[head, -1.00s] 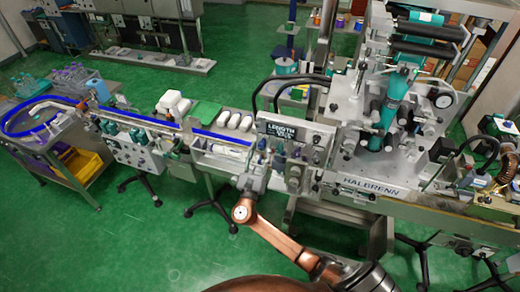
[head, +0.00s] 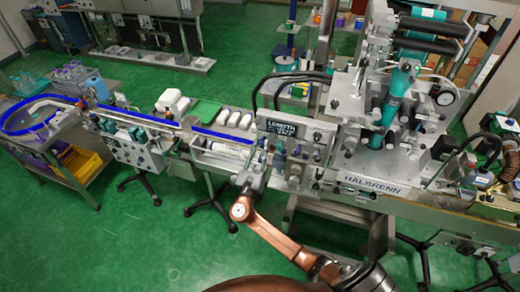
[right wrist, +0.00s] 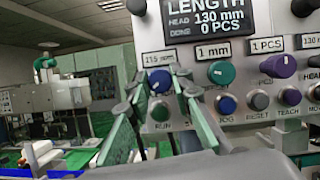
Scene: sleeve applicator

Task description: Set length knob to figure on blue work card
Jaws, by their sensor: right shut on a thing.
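The control panel (head: 291,134) carries a display (right wrist: 205,17) that reads LENGTH, HEAD 130 mm, DONE 0 PCS in the right wrist view. My right gripper (right wrist: 159,78) is shut on a blue knob (right wrist: 159,82) at the panel's left end, one green-padded finger on each side. The small label (right wrist: 159,58) above this knob ends in mm; its figure is hard to read. In the head view my right gripper (head: 262,163) is at the panel's lower left, small and partly lost against the machine. I cannot make out a blue work card. My left gripper is out of view.
Right of the held knob are a teal knob (right wrist: 222,72) labelled 1 mm and a purple knob (right wrist: 278,66) labelled 1 PCS. Several push buttons sit close below. The conveyor (head: 150,121) runs left from the panel. Green floor (head: 130,245) is clear in front.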

